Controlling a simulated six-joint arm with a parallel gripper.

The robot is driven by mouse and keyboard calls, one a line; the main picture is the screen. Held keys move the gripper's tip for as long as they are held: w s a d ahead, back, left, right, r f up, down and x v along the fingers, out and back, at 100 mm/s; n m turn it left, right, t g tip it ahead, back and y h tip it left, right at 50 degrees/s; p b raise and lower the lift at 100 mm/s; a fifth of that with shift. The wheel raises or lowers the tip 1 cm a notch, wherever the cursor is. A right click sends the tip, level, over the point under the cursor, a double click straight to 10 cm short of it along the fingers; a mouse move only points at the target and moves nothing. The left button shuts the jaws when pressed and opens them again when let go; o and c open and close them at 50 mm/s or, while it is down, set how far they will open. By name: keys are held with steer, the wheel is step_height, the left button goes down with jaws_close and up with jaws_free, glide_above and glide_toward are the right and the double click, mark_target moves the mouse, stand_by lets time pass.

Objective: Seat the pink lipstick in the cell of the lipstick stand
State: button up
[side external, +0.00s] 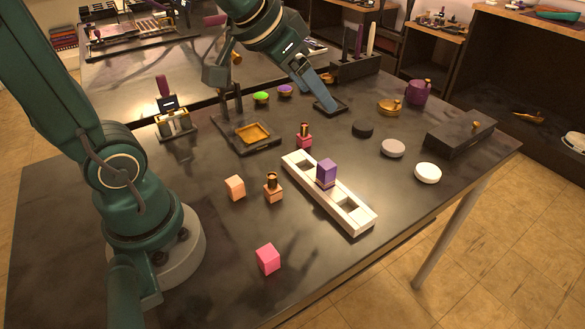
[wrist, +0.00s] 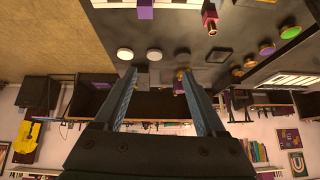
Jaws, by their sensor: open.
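The pink lipstick (side external: 304,139) stands upright on the dark table behind the stand's left end, with a pink base and a gold and dark upper part. It also shows at the top of the wrist view (wrist: 210,20). The white lipstick stand (side external: 360,219) is a long block; openings toward its left and right ends look empty. A purple block-like piece (side external: 326,172) stands at its middle; it also shows in the wrist view (wrist: 145,8). My gripper (side external: 325,101) is open and empty, above the table's far part. Its two blue fingers (wrist: 159,72) are spread apart.
A peach lipstick (side external: 273,188), peach block (side external: 235,188) and pink block (side external: 268,260) stand in front of the stand. A gold tray (side external: 253,133) is left of the pink lipstick. Several round discs and a dark box (side external: 460,134) lie right. The table's front is fairly clear.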

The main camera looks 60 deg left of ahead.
steer(key=w+a+f+n+g+y, duration=0.1)
steer(key=w+a+f, duration=0.4)
steer(key=w+a, duration=0.1)
steer(key=n+g, duration=0.1)
glide_above(302, 126)
steer(key=d, duration=0.2)
step_height(302, 126, down, 4)
steer(key=shift+n+g, duration=0.6)
steer(key=f, duration=0.1)
steer(key=a+f, duration=0.1)
steer(key=s+f, duration=0.1)
steer(key=f, duration=0.1)
steer(key=shift+a, duration=0.3)
steer(key=shift+a+f, duration=0.1)
steer(key=shift+f, duration=0.2)
steer(key=shift+x, duration=2.2)
jaws_close()
